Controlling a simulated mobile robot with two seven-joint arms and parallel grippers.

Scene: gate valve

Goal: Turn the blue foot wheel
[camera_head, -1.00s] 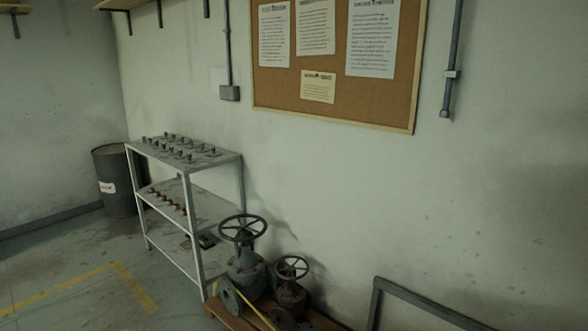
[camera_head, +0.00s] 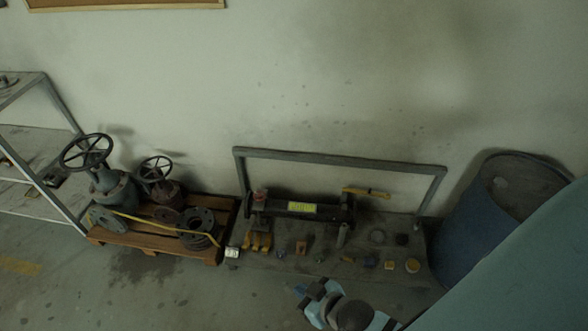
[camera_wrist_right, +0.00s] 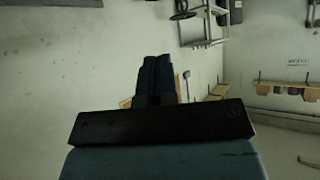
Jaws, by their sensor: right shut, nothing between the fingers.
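No wheel that is clearly blue shows in either view. Two old gate valves stand on a wooden pallet at the left of the head view: a larger grey-green valve (camera_head: 112,190) with a dark spoked handwheel (camera_head: 86,152), and a smaller rusty valve (camera_head: 165,190) with a dark handwheel (camera_head: 155,169). My right gripper (camera_head: 308,292) is low in the middle of the head view, apart from both valves. Its dark fingers (camera_wrist_right: 157,75) are shut together and empty in the wrist view. My left gripper is out of view.
The pallet (camera_head: 150,238) stands by the wall. Right of it is a low bench (camera_head: 340,268) with a grey rail (camera_head: 340,157) and several small parts. A blue drum (camera_head: 485,225) is at the right, a metal shelf (camera_head: 35,145) at the left. Floor left of my gripper is clear.

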